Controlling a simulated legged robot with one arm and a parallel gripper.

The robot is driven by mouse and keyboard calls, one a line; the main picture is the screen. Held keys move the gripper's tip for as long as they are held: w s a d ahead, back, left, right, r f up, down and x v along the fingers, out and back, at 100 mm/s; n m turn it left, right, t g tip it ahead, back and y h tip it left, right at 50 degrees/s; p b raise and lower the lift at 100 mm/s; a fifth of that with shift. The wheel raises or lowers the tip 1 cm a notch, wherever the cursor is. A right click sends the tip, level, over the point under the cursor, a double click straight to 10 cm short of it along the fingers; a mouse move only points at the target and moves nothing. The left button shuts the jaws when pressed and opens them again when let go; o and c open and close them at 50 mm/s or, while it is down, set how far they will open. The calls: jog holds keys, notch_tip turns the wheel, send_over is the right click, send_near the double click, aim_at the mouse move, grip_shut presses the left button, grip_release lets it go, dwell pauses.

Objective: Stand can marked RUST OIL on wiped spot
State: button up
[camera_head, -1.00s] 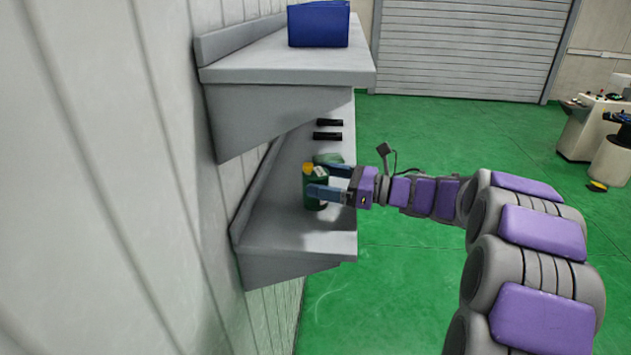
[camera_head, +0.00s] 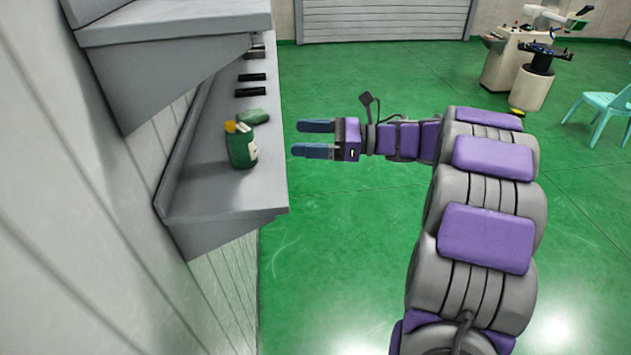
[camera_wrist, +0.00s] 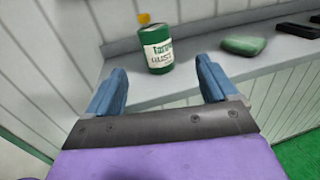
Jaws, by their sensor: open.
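A green can (camera_head: 241,147) with a white label and a yellow cap stands upright on the lower grey shelf (camera_head: 225,200), near its front end. In the wrist view the can (camera_wrist: 158,50) shows its label; the lettering is blurred and only partly readable. My gripper (camera_head: 317,139) is open and empty, beyond the shelf's right edge, with its fingers pointing left toward the shelf. It is apart from the can. In the wrist view the can appears beyond and between the two blue fingers (camera_wrist: 158,88). I cannot make out a wiped spot.
A green rounded object (camera_head: 252,117) lies behind the can, with black bars (camera_head: 251,85) farther back. An upper grey shelf (camera_head: 170,22) overhangs the wall side. Open green floor lies to the right, with a machine (camera_head: 510,60) and a chair (camera_head: 607,105) far off.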

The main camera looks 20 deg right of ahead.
jog(key=w+d+r+m+t+h, duration=0.2)
jog(key=w+r+m+t+h, duration=0.55)
jog(key=m, duration=0.75)
jog(key=s+f+m+g+h, duration=0.9)
jog(key=s+f+m+h, duration=0.55)
jog(key=m, duration=0.95)
jog(key=s+a+f+m+g+y, duration=0.2)
jog(key=s+a, duration=0.3)
jog(key=s, duration=0.4)
jog(key=s+a+f+m+g+y, duration=0.2)
jog(key=s+a+f+m+g, duration=0.1)
jog(key=s, duration=0.7)
jog(key=s+a+f+m+g+y, duration=0.2)
jog(key=s+a, duration=0.4)
jog(key=s, duration=0.4)
jog(key=shift+s+a+f+m+g, duration=0.15)
jog(key=shift+a+f+m+g, duration=0.15)
jog(key=shift+f+m+g, duration=0.55)
